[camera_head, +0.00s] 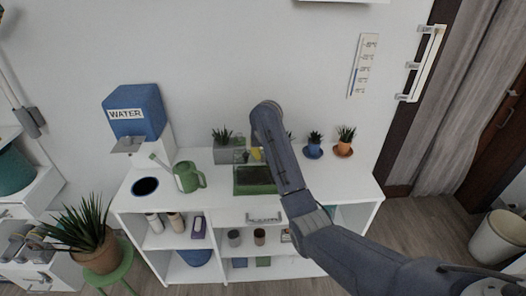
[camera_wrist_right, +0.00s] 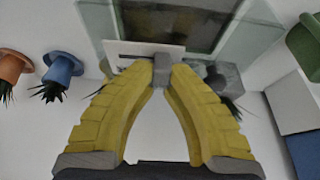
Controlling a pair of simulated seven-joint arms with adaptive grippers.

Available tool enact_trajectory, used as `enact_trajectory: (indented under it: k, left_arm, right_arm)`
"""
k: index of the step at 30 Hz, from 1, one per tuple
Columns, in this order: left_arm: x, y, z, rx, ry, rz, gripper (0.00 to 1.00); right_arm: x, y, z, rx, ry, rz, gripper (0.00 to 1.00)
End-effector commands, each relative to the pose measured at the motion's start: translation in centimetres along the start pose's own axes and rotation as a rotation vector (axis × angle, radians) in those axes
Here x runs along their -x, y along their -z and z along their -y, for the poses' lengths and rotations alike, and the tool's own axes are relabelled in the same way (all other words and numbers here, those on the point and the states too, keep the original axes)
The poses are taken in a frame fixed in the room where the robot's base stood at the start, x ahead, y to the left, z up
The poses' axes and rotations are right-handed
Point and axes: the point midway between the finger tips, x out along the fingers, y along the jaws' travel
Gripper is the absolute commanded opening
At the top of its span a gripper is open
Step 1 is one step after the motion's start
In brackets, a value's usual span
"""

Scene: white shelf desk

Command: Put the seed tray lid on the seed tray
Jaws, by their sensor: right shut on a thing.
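The green seed tray (camera_head: 255,189) with dark soil sits on the white desk top. My right gripper (camera_head: 257,154) is over the tray's back part, partly hidden behind my right arm. In the right wrist view its yellow fingers (camera_wrist_right: 163,75) are shut at the tips on the grey knob of the clear seed tray lid (camera_wrist_right: 256,38). The tray's dark soil (camera_wrist_right: 180,20) shows through the lid. The lid is at or just above the tray; I cannot tell whether they touch. My left gripper is not in view.
A grey planter (camera_head: 221,155) stands behind the tray. A green watering can (camera_head: 188,177) and blue water dispenser (camera_head: 136,112) are to the left. Small blue (camera_head: 314,151) and orange (camera_head: 344,149) pots stand to the right. Desk top between the can and tray is clear.

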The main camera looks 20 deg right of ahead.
Motion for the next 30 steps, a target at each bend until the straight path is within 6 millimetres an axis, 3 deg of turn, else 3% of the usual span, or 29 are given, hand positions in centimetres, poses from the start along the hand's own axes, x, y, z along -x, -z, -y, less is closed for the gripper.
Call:
enact_trajectory:
  k: [30]
  left_arm:
    - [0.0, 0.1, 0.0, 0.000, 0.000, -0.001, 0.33]
  right_arm:
    - [-3.6, -1.5, -0.1, 0.000, 0.000, 0.001, 0.00]
